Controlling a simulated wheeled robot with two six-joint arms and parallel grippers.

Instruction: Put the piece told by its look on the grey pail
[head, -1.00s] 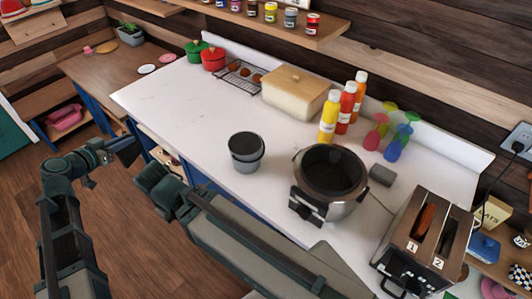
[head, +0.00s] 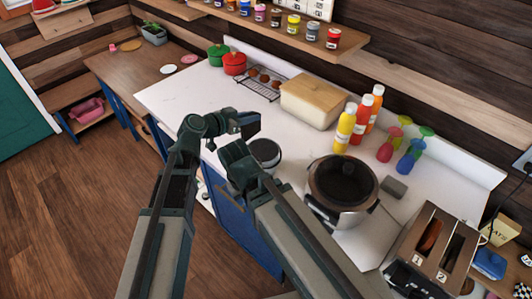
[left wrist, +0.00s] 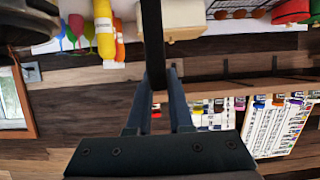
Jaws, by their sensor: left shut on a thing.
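The grey pail (head: 265,150) stands upright on the white counter, left of the black cooker; my right arm covers part of it. My left gripper (head: 246,122) is above the counter, on the far left side of the pail in the head view. In the left wrist view its fingers (left wrist: 158,90) are shut on a dark, narrow, bar-like piece (left wrist: 152,40) that runs up out of the frame. The piece cannot be told apart from the gripper in the head view. My right gripper (head: 236,160) is beside the pail; its jaws are not clear.
Sauce bottles (head: 345,128), a bread box (head: 313,103), a wire rack (head: 262,85) and a red pot (head: 234,64) line the back. The counter's (head: 185,95) left part is clear.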

